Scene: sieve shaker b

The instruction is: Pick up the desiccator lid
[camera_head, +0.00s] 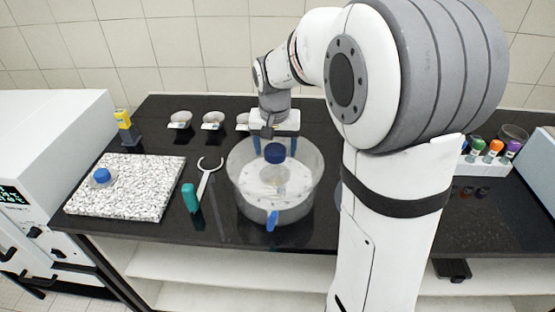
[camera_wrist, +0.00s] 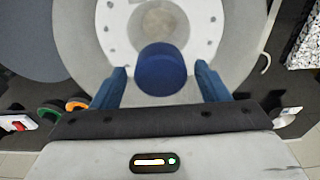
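The desiccator lid (camera_head: 274,153) shows a blue round knob, and its clear part is hard to tell from the glass below. It appears to sit on the clear round desiccator (camera_head: 240,190), which has a blue tap at its front. My gripper (camera_head: 274,147) is above the vessel, pointing down, with blue fingers apart on either side of the knob. In the wrist view, the lid knob (camera_wrist: 161,68) lies between the fingertips of my gripper (camera_wrist: 161,80), with a gap on both sides. Nothing is held.
A pale forked tool (camera_head: 207,178) and a teal-green object (camera_head: 190,197) lie between slab and desiccator. Small white dishes (camera_head: 213,120) stand behind. A rack of coloured-cap bottles (camera_head: 484,162) stands right.

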